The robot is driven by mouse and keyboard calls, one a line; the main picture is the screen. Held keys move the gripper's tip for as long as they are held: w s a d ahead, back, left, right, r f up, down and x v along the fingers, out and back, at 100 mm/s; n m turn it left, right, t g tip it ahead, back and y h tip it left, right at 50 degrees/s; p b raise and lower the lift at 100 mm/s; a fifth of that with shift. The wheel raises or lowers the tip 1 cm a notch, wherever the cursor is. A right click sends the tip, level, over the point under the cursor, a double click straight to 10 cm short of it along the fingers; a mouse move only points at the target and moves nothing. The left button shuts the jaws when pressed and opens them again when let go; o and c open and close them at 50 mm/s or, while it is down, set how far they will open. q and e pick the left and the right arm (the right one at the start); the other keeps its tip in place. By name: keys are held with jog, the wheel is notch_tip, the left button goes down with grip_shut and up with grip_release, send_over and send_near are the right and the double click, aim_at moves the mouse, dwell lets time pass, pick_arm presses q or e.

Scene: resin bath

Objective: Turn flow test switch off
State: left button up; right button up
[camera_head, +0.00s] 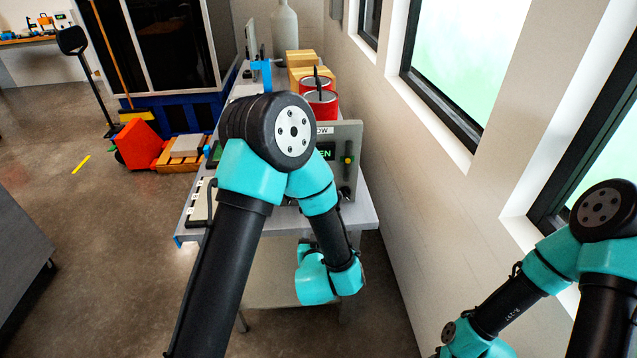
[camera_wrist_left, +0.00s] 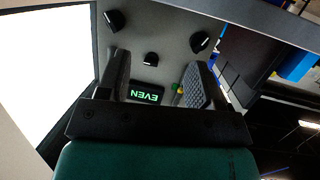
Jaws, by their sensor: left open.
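The flow test panel (camera_head: 353,137) is an upright grey plate on the bench, partly hidden behind my left arm. Its label ends in "OW", and a green-lit display (camera_head: 326,151) ends in "EN". A small yellow and green part (camera_head: 348,159), perhaps the switch, sits right of the display. In the left wrist view, the display (camera_wrist_left: 147,93) reads "EVEN" upside down, and the yellow-green part (camera_wrist_left: 180,89) shows beside a finger. My left gripper (camera_wrist_left: 157,82) is open and empty, its fingers on either side of the display; contact cannot be told. My right gripper is out of view.
Several black knobs, one of them central (camera_wrist_left: 150,59), are on the panel. Red cans (camera_head: 320,104) and wooden boxes (camera_head: 300,60) stand behind it on the grey bench (camera_head: 365,212). The windowed wall is close on the right. Open floor lies left, with an orange pallet jack (camera_head: 139,143).

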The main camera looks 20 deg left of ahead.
pick_arm(q)
notch_tip(320, 180, up, 7)
jog(key=d+n+t+y, duration=0.1)
jog(key=d+t+y, duration=0.1)
jog(key=y, duration=0.1)
jog(key=shift+s, duration=0.35)
jog(key=x, duration=1.7)
jog(key=shift+w+r, duration=0.25)
jog(key=shift+r, duration=0.05)
jog(key=c, duration=0.9)
